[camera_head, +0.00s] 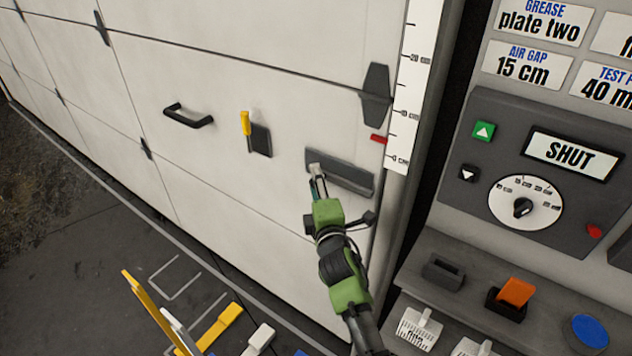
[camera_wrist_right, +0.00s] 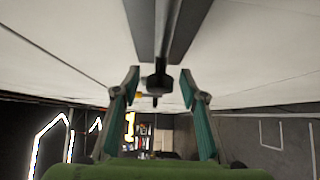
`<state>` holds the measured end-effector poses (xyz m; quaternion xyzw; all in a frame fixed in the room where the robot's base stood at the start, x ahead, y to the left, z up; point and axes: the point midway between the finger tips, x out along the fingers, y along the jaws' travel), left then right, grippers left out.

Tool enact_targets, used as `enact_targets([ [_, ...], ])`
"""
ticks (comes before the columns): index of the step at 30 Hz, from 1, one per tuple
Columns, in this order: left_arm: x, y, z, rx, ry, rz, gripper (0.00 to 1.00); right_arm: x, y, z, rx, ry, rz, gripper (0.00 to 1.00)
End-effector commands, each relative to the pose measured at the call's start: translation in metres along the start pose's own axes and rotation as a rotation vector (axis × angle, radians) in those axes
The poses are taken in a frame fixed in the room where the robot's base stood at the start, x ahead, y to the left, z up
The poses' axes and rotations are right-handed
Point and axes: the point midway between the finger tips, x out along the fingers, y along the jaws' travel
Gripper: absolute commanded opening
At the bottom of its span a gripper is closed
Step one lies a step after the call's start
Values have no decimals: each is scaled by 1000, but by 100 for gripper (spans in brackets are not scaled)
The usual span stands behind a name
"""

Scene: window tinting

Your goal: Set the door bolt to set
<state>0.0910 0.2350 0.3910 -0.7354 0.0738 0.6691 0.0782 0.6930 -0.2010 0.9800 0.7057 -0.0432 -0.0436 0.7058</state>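The door bolt (camera_head: 345,175) is a dark grey bar on a plate fixed to the white sectional door. In the right wrist view its dark bar (camera_wrist_right: 167,40) runs away from the camera, with a round knob (camera_wrist_right: 157,84) at the near end. My right gripper (camera_head: 317,182) is at the left end of the bolt in the head view. In the right wrist view the right gripper (camera_wrist_right: 160,85) is open, with one finger on each side of the knob and a visible gap to each. My left gripper is not in view.
On the door are a black handle (camera_head: 188,116), a yellow-levered latch (camera_head: 246,124) and a red mark (camera_head: 378,139). Right of the door stand a white scale (camera_head: 415,75) and a control panel reading SHUT (camera_head: 560,154). A shelf (camera_head: 465,257) below the panel holds several tools.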

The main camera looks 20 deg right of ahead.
Motion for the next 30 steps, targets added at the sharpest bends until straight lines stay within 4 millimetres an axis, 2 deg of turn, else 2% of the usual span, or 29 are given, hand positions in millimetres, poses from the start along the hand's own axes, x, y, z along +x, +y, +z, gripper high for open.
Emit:
enact_targets([
  [7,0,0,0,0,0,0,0,1,-1,0,0,0,-1,39],
  [8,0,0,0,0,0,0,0,1,0,0,0,0,-1,37],
  [12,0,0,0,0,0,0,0,1,0,0,0,0,-1,0],
  [17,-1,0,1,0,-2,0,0,0,0,1,0,0,-1,0],
  [24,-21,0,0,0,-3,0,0,-28,1,30,-5,-2,-5,0],
  [30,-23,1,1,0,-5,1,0,-38,-1,39,-1,-1,-2,0],
])
